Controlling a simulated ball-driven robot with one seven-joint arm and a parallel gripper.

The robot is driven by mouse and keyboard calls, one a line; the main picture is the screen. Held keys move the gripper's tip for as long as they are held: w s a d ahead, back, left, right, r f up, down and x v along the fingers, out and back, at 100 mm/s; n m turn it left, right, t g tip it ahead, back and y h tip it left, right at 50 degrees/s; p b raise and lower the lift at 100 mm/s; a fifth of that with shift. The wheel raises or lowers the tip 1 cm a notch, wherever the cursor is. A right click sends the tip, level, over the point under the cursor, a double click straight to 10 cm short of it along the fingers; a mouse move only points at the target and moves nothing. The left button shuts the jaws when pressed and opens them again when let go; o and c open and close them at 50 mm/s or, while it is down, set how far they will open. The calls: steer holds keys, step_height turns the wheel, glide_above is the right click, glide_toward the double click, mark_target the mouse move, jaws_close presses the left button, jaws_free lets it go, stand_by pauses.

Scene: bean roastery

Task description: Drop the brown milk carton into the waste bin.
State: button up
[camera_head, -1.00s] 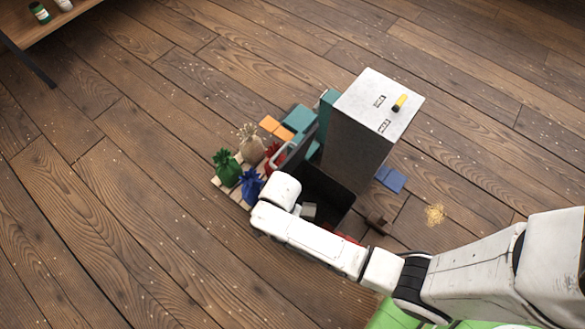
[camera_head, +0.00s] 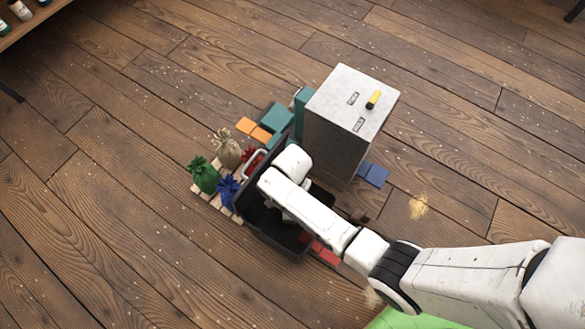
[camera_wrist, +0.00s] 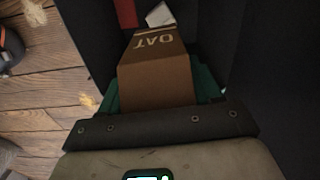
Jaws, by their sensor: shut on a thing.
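The brown milk carton (camera_wrist: 155,80), lettered "OAT", is between the teal fingers of my gripper (camera_wrist: 160,92) in the wrist view. My gripper is shut on it. Dark walls of the waste bin (camera_wrist: 268,60) rise on both sides of the carton. In the head view the black bin (camera_head: 262,222) stands open under my wrist, which hides the fingers and carton. I cannot tell how deep the carton sits or whether it touches the bin.
A tall grey cabinet (camera_head: 352,98) stands just behind the bin. Green (camera_head: 203,175), beige (camera_head: 227,148) and blue (camera_head: 229,190) sacks stand on a pallet to the left. A small dark brown thing (camera_head: 358,217) lies right of the bin. Floor at lower left is clear.

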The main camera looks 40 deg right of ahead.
steer(key=shift+f+b, duration=2.05)
steer(key=shift+f, duration=0.35)
steer(key=shift+r, duration=0.1)
steer(key=o, duration=1.1)
steer(key=shift+r, duration=0.1)
step_height(320, 180, up, 11)
steer(key=p, duration=0.4)
steer(key=shift+f, duration=0.2)
